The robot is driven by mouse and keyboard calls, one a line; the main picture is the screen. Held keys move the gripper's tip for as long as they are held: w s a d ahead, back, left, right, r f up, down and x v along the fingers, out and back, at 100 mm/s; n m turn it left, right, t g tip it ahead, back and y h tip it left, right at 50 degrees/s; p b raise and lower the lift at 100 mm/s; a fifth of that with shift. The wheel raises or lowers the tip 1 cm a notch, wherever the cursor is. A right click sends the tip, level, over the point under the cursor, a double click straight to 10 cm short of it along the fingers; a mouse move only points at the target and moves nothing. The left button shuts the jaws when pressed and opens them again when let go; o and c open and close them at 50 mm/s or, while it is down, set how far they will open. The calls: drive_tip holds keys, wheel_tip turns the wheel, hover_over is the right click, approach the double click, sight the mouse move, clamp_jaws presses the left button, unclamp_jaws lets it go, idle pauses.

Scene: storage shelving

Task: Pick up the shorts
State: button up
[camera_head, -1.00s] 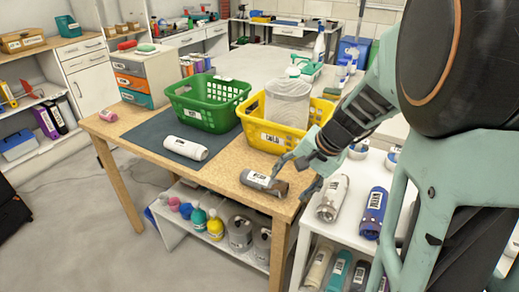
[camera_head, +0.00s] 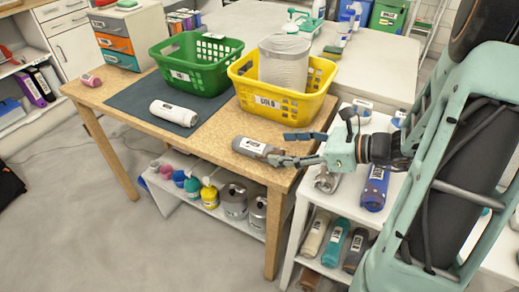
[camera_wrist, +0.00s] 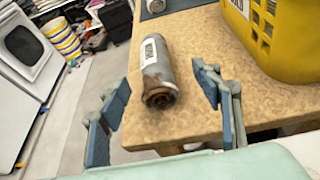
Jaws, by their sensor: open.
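A grey rolled garment with a white label (camera_head: 252,146) lies on the wooden table near its front right edge; whether it is the shorts I cannot read. It also shows in the wrist view (camera_wrist: 157,68), with a brownish end facing me. My gripper (camera_head: 287,148) is open and low at the table's right edge, pointing left at the roll. In the wrist view my gripper's fingers (camera_wrist: 161,76) stand apart on either side of the roll's near end, with gaps to it.
A yellow basket (camera_head: 292,107) holding a pale bin stands just behind the roll, and a green basket (camera_head: 180,78) is farther left. A white roll (camera_head: 174,113) lies on the dark mat. A white shelf with a blue roll (camera_head: 375,188) stands right of the table.

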sight(259, 148)
drive_tip(key=b+x, duration=0.1)
drive_tip(key=x, duration=0.7)
drive_tip(key=shift+s+a+b, duration=0.1)
drive_tip(key=shift+s+b, duration=0.15)
drive_tip(key=shift+b, duration=0.1)
drive_tip(key=c, duration=1.3)
drive_tip(key=shift+c, duration=0.2)
